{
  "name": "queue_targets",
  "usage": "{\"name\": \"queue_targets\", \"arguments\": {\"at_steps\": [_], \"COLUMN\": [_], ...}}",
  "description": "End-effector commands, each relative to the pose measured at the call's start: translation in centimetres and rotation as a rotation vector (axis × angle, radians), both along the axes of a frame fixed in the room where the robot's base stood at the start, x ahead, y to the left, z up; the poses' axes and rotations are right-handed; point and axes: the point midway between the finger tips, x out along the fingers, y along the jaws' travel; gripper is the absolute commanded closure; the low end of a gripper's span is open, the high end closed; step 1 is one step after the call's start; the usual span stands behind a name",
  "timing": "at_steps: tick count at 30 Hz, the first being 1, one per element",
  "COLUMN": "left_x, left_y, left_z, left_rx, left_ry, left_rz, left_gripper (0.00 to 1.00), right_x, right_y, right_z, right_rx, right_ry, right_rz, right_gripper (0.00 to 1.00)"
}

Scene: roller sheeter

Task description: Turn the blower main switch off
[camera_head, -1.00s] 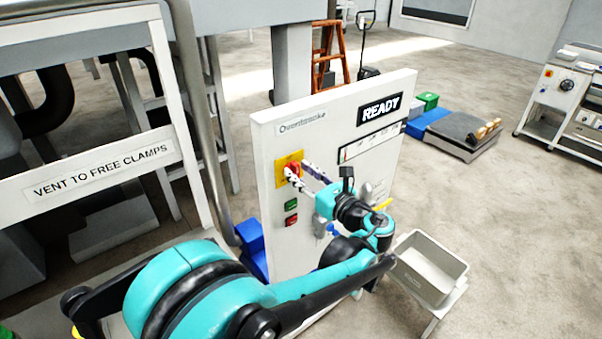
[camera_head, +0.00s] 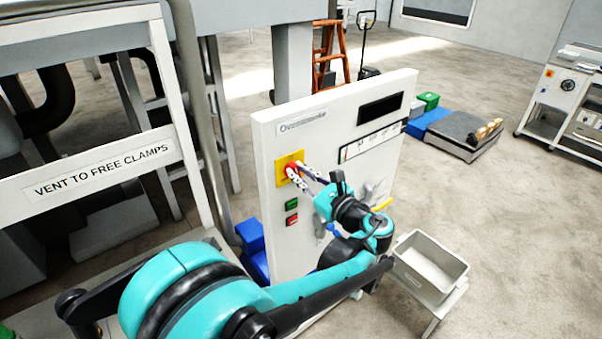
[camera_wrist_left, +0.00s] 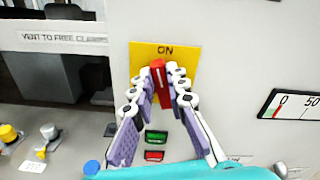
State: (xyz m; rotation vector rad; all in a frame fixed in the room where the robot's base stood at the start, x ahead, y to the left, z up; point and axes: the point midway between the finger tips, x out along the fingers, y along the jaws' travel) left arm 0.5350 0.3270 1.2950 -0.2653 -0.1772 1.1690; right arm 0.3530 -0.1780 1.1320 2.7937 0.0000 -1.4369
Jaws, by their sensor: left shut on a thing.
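The blower main switch is a red handle (camera_head: 291,168) on a yellow plate (camera_head: 282,180) on the white control panel (camera_head: 340,210). In the left wrist view the red handle (camera_wrist_left: 157,66) stands roughly upright below the word ON on the yellow plate (camera_wrist_left: 143,56). My left gripper (camera_wrist_left: 160,82) is shut on the handle, one finger on each side; the fingers hide part of it. In the head view my left gripper (camera_head: 297,171) reaches the switch from the right. The panel's display (camera_head: 381,109) is dark. My right gripper is not in view.
A green button (camera_head: 291,204) and a red button (camera_head: 292,220) sit just below the switch. A gauge strip (camera_head: 372,142) lies to its right. A grey bin (camera_head: 432,267) stands right of the panel. A white frame (camera_head: 100,170) stands left.

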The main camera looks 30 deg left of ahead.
Motion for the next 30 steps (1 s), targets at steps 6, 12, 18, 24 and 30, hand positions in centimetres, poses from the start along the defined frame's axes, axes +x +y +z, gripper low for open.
{"name": "queue_targets", "arguments": {"at_steps": [6, 12, 18, 24, 30], "left_x": [-0.3, -0.5, -0.7, -0.9, -1.0], "left_y": [0.1, 0.2, 0.3, 0.4, 0.4], "left_z": [-0.1, -0.3, -0.6, -0.8, -1.1], "left_rx": [-0.079, -0.151, -0.224, -0.296, -0.366], "left_ry": [-0.19, -0.366, -0.541, -0.716, -0.883], "left_rz": [0.0, 0.0, 0.0, 0.0, 0.0], "left_gripper": [1.0, 1.0, 1.0, 1.0, 1.0], "right_x": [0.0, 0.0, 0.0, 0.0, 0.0], "right_y": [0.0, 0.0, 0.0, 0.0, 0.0], "right_z": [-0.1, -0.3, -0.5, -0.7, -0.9], "right_rx": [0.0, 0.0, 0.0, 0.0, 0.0], "right_ry": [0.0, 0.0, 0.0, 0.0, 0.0], "right_rz": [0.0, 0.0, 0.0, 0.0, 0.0], "right_gripper": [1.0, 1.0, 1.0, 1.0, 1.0]}}
